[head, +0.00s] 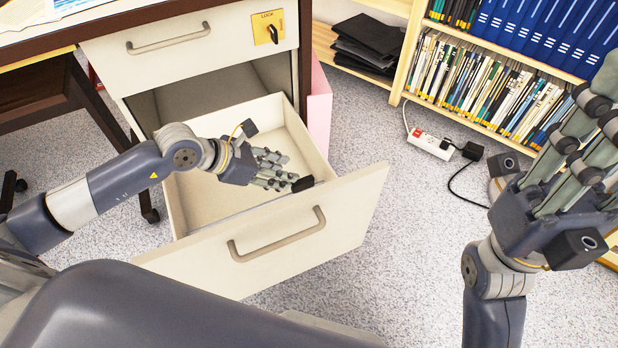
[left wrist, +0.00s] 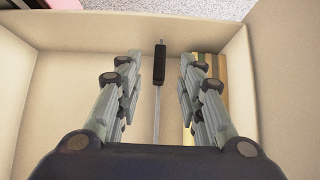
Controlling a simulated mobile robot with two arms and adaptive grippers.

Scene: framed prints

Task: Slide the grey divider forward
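The grey divider is a thin grey strip (left wrist: 156,110) with a black grip piece (left wrist: 160,63) in the left wrist view. In the head view its black piece (head: 303,184) shows inside the open lower drawer (head: 185,195), near the front panel. My left gripper (head: 281,170) reaches into this drawer from the left. In the left wrist view its fingers (left wrist: 159,80) are open, one on each side of the divider, with gaps between them and the black piece. My right gripper (head: 580,135) is at the right edge, away from the drawer, with fingers spread and empty.
A tan stack (left wrist: 212,85) lies in the drawer beside the divider. The drawer front has a handle (head: 277,238). A shut upper drawer (head: 190,45) with a key is above. A bookshelf (head: 480,85) and a power strip (head: 430,143) stand behind right. Carpet floor lies between.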

